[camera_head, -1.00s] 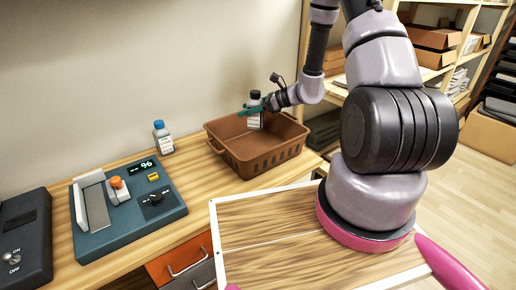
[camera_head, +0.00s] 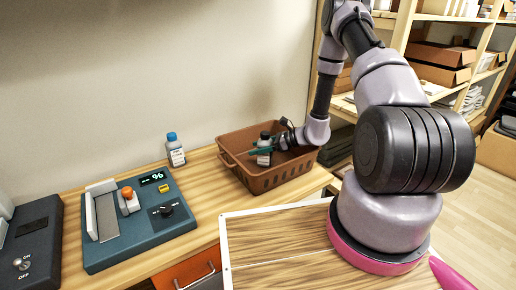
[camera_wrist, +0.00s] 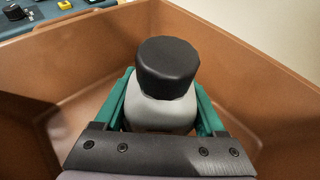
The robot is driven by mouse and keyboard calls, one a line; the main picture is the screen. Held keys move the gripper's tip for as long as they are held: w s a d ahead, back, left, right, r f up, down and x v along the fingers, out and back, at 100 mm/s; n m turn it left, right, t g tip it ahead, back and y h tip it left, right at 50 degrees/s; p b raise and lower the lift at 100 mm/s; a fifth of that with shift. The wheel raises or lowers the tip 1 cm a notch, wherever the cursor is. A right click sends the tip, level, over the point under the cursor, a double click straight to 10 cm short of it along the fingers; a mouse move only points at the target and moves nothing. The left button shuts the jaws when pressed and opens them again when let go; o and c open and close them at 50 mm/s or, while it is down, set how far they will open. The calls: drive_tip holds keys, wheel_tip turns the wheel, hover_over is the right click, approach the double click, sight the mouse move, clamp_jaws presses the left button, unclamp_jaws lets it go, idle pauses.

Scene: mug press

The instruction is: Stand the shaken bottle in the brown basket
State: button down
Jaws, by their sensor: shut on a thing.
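A white bottle with a black cap (camera_head: 264,157) is upright inside the brown basket (camera_head: 270,182). My gripper (camera_head: 262,148) is shut on it, with green fingers on both sides. In the wrist view the black cap and grey-white shoulder of the bottle (camera_wrist: 165,112) stand between the green fingers of my gripper (camera_wrist: 164,105). The walls of the basket (camera_wrist: 75,68) surround it there. The bottle's base is hidden, so I cannot tell whether it touches the basket floor.
A second white bottle with a blue cap (camera_head: 175,150) stands on the wooden bench left of the basket. A blue-grey machine with a lit display (camera_head: 135,218) sits further left, beside a dark switch box (camera_head: 30,250). Shelves with cardboard boxes (camera_head: 440,62) are at right.

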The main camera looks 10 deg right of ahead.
drive_tip(key=shift+f, duration=0.15)
unclamp_jaws()
